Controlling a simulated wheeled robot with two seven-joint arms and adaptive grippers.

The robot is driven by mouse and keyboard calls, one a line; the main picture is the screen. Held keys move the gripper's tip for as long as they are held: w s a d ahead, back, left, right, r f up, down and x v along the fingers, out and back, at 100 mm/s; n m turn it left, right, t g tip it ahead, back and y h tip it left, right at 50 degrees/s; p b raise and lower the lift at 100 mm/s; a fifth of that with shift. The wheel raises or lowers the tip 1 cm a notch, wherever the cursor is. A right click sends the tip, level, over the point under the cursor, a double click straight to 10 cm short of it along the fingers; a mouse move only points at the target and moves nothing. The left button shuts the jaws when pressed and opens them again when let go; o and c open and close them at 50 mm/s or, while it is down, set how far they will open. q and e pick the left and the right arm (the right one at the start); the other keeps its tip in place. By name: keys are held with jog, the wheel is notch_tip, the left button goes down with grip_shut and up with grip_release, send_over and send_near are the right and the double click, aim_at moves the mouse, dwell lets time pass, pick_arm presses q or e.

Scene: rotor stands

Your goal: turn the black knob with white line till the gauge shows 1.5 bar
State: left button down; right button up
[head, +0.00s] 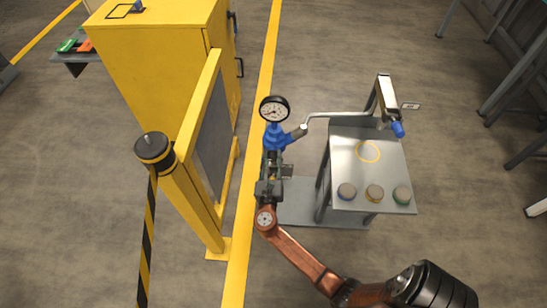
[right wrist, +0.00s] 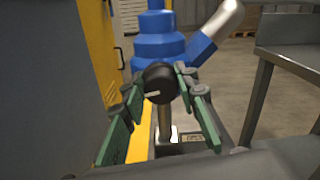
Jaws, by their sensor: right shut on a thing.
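The black knob (right wrist: 160,78) with a white line sits at the front of the blue regulator body (right wrist: 158,42) in the right wrist view. The line points left and slightly down in that view. My right gripper (right wrist: 159,84) has its green fingers on both sides of the knob and is shut on it. In the head view my right gripper (head: 273,163) reaches up to the blue regulator (head: 275,136), and the knob is hidden there. The round white gauge (head: 274,110) stands on top of the regulator; its reading is too small to tell. My left gripper is not in view.
A yellow guard frame (head: 187,190) and a yellow cabinet (head: 155,60) stand close on the left. A grey stand (head: 350,190) with several round buttons is on the right, joined to the regulator by a pipe (head: 340,115). Open floor lies beyond.

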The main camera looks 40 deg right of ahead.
jog(key=m, duration=0.5)
jog(key=shift+s+f+m, duration=0.1)
jog(key=shift+m, duration=0.6)
jog(key=o, duration=1.2)
jog(key=shift+s+a, duration=0.1)
jog(key=v, duration=1.1)
jog(key=shift+s+a, duration=0.2)
jog(key=shift+s, duration=0.05)
